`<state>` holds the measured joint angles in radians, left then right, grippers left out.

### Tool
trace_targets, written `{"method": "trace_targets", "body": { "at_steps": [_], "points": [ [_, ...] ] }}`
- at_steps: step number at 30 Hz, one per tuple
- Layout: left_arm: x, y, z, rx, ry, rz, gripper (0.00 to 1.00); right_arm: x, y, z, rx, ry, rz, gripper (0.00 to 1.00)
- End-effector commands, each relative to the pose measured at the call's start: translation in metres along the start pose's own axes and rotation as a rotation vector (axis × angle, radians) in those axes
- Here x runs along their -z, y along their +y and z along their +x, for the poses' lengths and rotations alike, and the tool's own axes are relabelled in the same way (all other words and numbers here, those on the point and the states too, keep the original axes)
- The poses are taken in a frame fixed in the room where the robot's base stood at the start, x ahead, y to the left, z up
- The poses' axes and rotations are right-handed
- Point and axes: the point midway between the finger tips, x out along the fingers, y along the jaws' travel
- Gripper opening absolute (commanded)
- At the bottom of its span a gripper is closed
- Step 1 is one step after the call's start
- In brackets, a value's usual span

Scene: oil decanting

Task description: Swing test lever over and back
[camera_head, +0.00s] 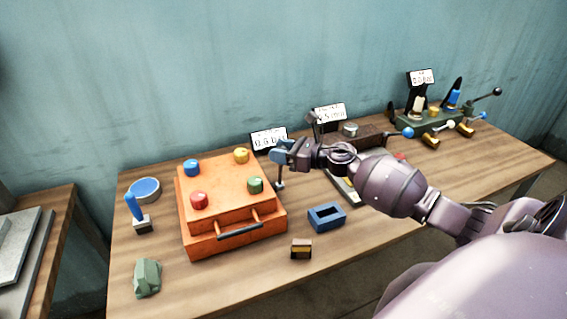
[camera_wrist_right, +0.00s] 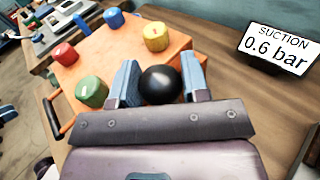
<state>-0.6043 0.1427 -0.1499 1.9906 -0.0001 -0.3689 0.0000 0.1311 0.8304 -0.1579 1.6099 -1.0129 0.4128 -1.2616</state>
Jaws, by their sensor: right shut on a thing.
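My right gripper (camera_head: 278,153) reaches in from the right, just beyond the right side of the orange box (camera_head: 225,190). In the right wrist view its two blue fingers (camera_wrist_right: 160,85) are shut on a black ball knob (camera_wrist_right: 160,84), which appears to be the test lever's. The lever's shaft is mostly hidden; a small grey piece (camera_head: 280,185) shows below the fingers, and I cannot tell whether it belongs to the lever. The box carries blue, yellow, red and green knobs on top and a handle in front. My left gripper is not in view.
A sign reading suction 0.6 bar (camera_head: 268,138) stands behind the box. A blue tray block (camera_head: 327,217) and a small brown block (camera_head: 301,249) lie in front. A green stand (camera_head: 430,122) with tools is at the far right. The table's front left is partly clear.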

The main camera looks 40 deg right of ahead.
Motion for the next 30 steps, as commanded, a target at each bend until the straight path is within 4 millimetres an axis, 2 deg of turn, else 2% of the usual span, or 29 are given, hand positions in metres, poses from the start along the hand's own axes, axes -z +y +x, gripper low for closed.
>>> {"method": "trace_targets", "body": {
  "at_steps": [1, 7, 24, 25, 29, 30],
  "points": [
    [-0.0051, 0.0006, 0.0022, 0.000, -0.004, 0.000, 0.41, 0.0034, -0.0062, 0.0014, 0.009, 0.004, -0.002, 0.00],
    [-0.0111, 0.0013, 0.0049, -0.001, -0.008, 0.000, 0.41, 0.0013, -0.0129, 0.0071, 0.010, 0.005, -0.002, 0.00],
    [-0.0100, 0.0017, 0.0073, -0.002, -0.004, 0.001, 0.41, 0.0012, -0.0161, 0.0087, 0.012, 0.007, -0.001, 0.00],
    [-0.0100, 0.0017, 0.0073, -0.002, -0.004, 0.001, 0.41, 0.0013, -0.0162, 0.0087, 0.012, 0.007, -0.001, 0.45],
    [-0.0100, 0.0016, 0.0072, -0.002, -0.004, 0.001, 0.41, 0.0009, -0.0153, 0.0090, 0.010, 0.006, -0.001, 0.65],
    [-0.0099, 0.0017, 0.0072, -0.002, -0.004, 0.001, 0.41, 0.0006, -0.0149, 0.0092, 0.009, 0.006, -0.001, 0.67]
  ]
}}
